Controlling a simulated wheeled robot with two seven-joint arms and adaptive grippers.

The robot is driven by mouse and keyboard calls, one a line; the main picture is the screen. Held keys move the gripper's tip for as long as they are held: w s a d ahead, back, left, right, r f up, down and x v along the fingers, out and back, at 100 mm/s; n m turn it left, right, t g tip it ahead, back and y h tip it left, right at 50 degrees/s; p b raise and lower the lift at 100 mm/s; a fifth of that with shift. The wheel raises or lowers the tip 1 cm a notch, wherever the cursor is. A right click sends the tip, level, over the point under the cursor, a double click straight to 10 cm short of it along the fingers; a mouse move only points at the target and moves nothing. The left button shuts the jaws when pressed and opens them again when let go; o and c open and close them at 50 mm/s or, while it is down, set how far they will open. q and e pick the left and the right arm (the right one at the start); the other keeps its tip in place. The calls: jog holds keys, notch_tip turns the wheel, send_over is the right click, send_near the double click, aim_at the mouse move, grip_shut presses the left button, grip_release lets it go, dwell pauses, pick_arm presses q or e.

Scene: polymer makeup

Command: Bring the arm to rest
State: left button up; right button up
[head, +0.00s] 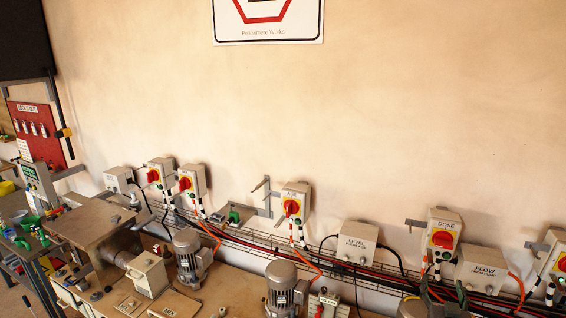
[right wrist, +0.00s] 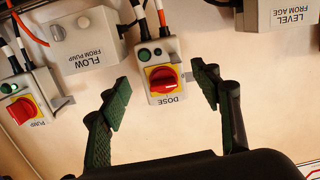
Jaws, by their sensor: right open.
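My right gripper (head: 443,290) shows low at the right of the head view, below the DOSE switch box (head: 446,226). In the right wrist view my right gripper (right wrist: 161,88) has its two dark green finger pads spread wide apart with nothing held between them. The DOSE box (right wrist: 148,52), upside down there, shows between and beyond the fingers, with its red rotary knob (right wrist: 165,80) on a yellow plate. I cannot tell the distance from the fingers to it. My left gripper is in neither view.
A LEVEL box (head: 357,242) and FLOW box (head: 483,268) flank the DOSE box. An AGE box (head: 293,204) is further left. Cables and a wire tray run along the wall; motors (head: 282,285) stand below.

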jog(key=s+a+f+n+g+y, duration=0.1)
jog(key=s+a+f+g, duration=0.15)
jog(key=f, duration=0.55)
jog(key=s+a+f+n+g+y, duration=0.1)
jog(key=s+f, duration=0.3)
jog(key=f, duration=0.4)
jog(key=s+a+f+n+g+y, duration=0.2)
jog(key=s+a+f+g+y, duration=0.3)
jog(key=s+f, duration=0.75)
jog(key=s+a+f+n+g, duration=0.1)
jog(key=s+a+f+g, duration=0.2)
jog(key=s+a+f, duration=0.7)
jog(key=s+d+f+g+b, duration=0.1)
jog(key=s+f+b, duration=0.15)
jog(key=f, duration=1.65)
jog(key=s+d+f+b, duration=0.1)
jog(key=s+f+b, duration=0.15)
jog(key=f, duration=1.65)
jog(key=s+f+n+g+b, duration=0.1)
jog(key=s+f+b, duration=0.3)
jog(key=s+f, duration=1.4)
notch_tip(320, 180, down, 3)
jog(key=shift+s+a+r+y+b, duration=0.2)
jog(key=shift+s+y+b, duration=0.15)
jog(key=shift+y, duration=0.05)
